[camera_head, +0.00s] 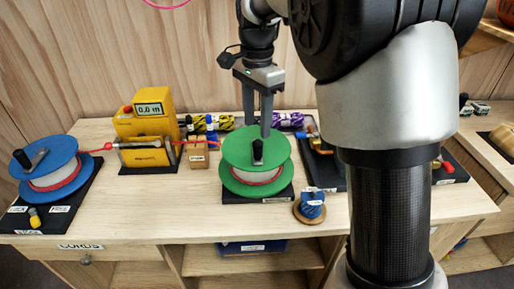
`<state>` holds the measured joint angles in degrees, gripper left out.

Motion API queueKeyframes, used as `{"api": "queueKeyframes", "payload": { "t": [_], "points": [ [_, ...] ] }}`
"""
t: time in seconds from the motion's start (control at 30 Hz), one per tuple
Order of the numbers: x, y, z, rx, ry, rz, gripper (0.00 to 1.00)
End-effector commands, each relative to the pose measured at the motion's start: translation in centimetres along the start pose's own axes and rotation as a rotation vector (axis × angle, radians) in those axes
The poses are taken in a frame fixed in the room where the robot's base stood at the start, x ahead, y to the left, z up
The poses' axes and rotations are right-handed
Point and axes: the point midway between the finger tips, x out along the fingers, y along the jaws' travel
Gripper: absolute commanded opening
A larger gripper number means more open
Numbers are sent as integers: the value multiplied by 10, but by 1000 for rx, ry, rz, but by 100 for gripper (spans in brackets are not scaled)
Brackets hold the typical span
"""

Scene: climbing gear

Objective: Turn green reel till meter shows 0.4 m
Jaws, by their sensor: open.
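The green reel (264,177) stands on a dark base on the bench, with a black crank knob (258,149) on its top disc and pale and red cord wound round its core. The yellow meter (147,132) stands to its left and its display (149,109) reads 0.0 m. Red cord (194,142) runs from the green reel through the meter to the blue reel (49,168) at the far left. My gripper (266,134) points down above the green reel, by its black knob, open and empty. Whether its fingers touch the knob I cannot tell.
A small blue spool (311,205) stands on a wooden disc right of the green reel. Coiled ropes (209,123) lie behind, and a wooden block (198,153) stands between meter and reel. A dark tray (330,178) is partly hidden by my arm. The front bench strip is clear.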

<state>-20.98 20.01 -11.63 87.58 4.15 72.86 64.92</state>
Motion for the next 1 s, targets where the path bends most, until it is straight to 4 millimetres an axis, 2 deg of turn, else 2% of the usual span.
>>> {"api": "queueKeyframes", "payload": {
  "t": [0.03, 0.2, 0.5, 0.9, 1.0],
  "points": [
    [12, 1, 0, 0, -1, 3, 42],
    [46, 1, 0, -1, -1, 4, 42],
    [85, 1, 0, -1, 0, 2, 42],
    [91, 0, 0, -1, 1, -1, 42],
    [91, 0, 0, -1, 0, -1, 27]
  ]
}}
